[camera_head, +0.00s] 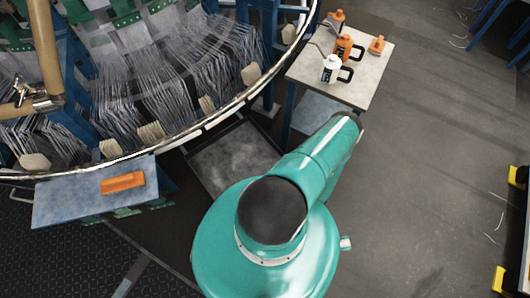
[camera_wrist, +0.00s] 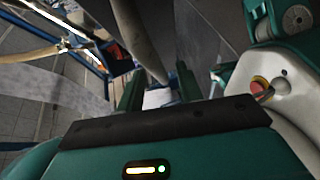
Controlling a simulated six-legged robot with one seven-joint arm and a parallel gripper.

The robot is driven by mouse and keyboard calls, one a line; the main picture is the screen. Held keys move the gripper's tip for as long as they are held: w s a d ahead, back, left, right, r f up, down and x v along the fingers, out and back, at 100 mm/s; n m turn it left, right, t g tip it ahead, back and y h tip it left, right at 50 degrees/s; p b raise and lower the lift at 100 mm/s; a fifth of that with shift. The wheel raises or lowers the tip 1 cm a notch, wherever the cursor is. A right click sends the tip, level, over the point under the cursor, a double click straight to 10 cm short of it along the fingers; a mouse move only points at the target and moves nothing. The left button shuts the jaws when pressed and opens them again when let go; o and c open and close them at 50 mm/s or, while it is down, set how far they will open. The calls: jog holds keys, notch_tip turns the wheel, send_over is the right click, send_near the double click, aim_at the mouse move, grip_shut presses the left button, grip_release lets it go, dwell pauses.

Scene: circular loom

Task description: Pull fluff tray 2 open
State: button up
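A low grey tray (camera_head: 240,150) with dusty, fluffy grey contents lies under the loom's curved rim in the head view. It looks like a fluff tray, but I see no number on it. My arm covers its right part, and I cannot tell how far it is pulled out. My gripper (camera_wrist: 160,88) shows in the wrist view with its two green fingers apart. A pale thing shows in the gap beyond them, and I see no contact with it. My gripper is hidden in the head view.
The circular loom's rim (camera_head: 222,117) curves overhead at the upper left. A small table (camera_head: 368,85) with orange and white bottles stands at the upper right. A blue-edged panel (camera_head: 75,203) bears an orange block (camera_head: 122,182). The floor at right is mostly clear.

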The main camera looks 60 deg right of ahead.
jog(key=v, duration=1.2)
jog(key=shift+s, duration=0.1)
